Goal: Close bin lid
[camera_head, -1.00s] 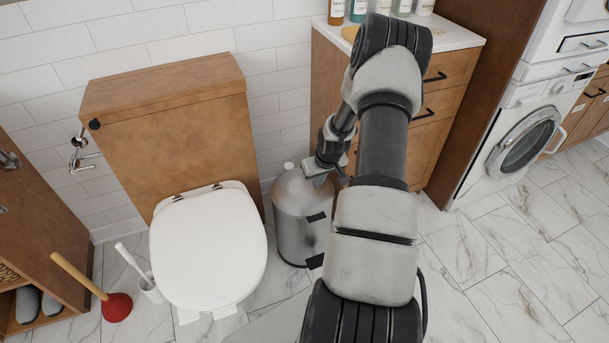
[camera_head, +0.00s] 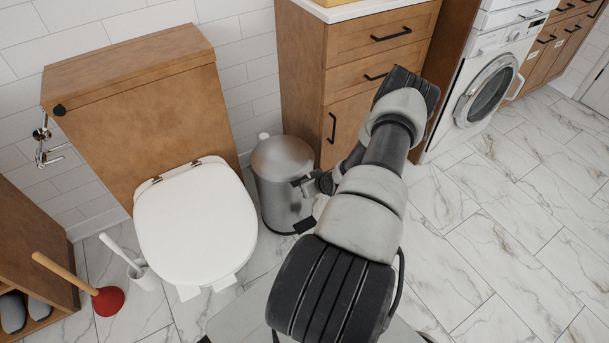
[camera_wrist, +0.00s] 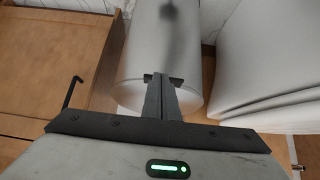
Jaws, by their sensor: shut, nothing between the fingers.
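The metal bin (camera_head: 283,205) stands on the floor between the toilet and the wooden cabinet. Its rounded lid (camera_head: 282,155) lies down on the bin's top, with no visible gap. My gripper (camera_head: 304,182) is at the bin's right side, below the lid's level, and is partly hidden by my arm. In the wrist view the gripper's fingers (camera_wrist: 162,82) are together and empty, in front of the pale bin (camera_wrist: 158,40). I cannot tell whether they touch it.
The toilet (camera_head: 195,215) is close on the bin's left. The wooden cabinet (camera_head: 350,70) stands behind and to the right. A plunger (camera_head: 105,298) and a toilet brush (camera_head: 140,270) are at the left. Open tiled floor (camera_head: 500,220) lies to the right.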

